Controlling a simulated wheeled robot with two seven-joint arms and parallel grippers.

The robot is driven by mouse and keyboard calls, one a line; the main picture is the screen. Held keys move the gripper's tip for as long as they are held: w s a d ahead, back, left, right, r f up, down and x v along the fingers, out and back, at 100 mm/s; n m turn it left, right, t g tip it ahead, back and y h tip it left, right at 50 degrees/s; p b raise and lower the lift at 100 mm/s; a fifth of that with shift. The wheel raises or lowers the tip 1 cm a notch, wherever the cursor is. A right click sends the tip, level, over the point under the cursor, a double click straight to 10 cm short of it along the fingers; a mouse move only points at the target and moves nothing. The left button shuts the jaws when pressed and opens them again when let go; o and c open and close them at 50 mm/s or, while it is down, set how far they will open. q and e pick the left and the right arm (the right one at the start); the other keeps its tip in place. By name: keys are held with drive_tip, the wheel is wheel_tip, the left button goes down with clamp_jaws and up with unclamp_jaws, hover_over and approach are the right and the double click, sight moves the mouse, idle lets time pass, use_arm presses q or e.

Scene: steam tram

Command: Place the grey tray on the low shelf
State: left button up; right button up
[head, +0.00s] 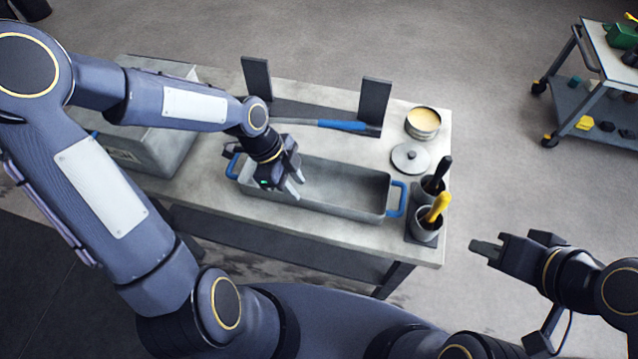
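The grey tray (340,207) is a long, deep pan with a blue handle at each end. It sits on the worktable top near the front edge, and it looks empty. My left gripper (297,187) is over the left half of the tray, pointing down, with its two fingers apart and nothing between them. I cannot tell whether it touches the tray. My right gripper (482,247) is off to the right of the table, over the floor, away from the tray. Its finger gap does not show clearly. A dark low shelf (285,249) shows beneath the tabletop, mostly hidden by the top.
Behind the tray, a dark rack (259,78) with two uprights holds a blue-handled tool (343,125). A tin (422,123), a round lid (410,158) and cups with yellow and black handles (425,230) stand at right. A grey bin (165,145) stands left. A cart (600,50) stands far right.

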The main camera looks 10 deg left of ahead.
sight(305, 199)
use_arm(q)
drive_tip(key=x, duration=0.7)
drive_tip(key=shift+d+f, duration=0.15)
drive_tip(key=shift+f, duration=0.05)
drive_tip(key=shift+s, duration=0.1)
clamp_jaws()
idle(1.1)
